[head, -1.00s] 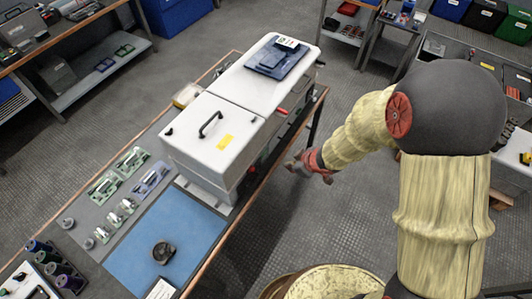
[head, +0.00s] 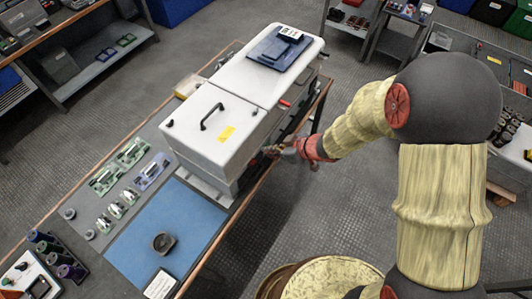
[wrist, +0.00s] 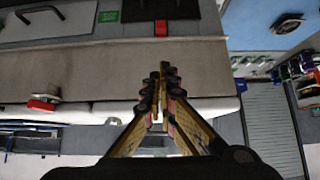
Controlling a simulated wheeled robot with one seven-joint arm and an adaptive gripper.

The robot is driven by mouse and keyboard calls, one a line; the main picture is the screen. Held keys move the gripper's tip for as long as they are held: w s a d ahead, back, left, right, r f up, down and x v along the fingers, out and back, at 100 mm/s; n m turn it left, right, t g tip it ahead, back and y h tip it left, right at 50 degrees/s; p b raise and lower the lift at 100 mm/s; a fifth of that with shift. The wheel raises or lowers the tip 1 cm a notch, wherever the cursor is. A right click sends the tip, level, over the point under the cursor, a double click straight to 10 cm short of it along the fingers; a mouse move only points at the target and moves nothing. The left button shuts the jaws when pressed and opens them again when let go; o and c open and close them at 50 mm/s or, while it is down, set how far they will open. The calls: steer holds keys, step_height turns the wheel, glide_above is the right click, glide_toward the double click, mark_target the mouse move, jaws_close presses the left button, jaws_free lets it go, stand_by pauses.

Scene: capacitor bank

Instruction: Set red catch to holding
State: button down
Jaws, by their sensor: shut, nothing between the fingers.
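The red catch (head: 285,102) is a small red piece on the side of the white two-lidded cabinet (head: 195,137), near the far lid's lower edge. In the wrist view the red catch (wrist: 42,103) lies well left of my fingers, on a pale mount. My gripper (head: 270,152) is at the cabinet's side, below the near lid and apart from the catch. In the wrist view my gripper (wrist: 160,80) is shut with nothing in it, its tips over the cabinet's front. I cannot tell whether they touch. A red square (wrist: 161,28) and a green square (wrist: 108,17) sit beyond the tips.
A dark tablet-like item (head: 280,47) lies on the far lid. A blue mat (head: 180,225) with a dark round part (head: 163,243) lies on the bench nearer me. Several circuit boards lie left of the cabinet. Open floor lies right of the bench.

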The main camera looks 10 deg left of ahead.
steer(key=b, duration=0.2)
glide_above(254, 161)
steer(key=d, duration=0.2)
steer(key=f, duration=0.6)
steer(key=shift+s+a+f, duration=0.1)
steer(key=shift+s+a, duration=0.15)
step_height(254, 161, down, 3)
steer(key=shift+w+a+f+b, duration=0.1)
steer(key=shift+w+b, duration=0.05)
steer(key=shift+b, duration=0.35)
steer(key=shift+f, duration=0.35)
step_height(254, 161, down, 2)
steer(key=shift+f+b, duration=0.25)
steer(key=shift+b, duration=0.1)
steer(key=shift+r, duration=0.15)
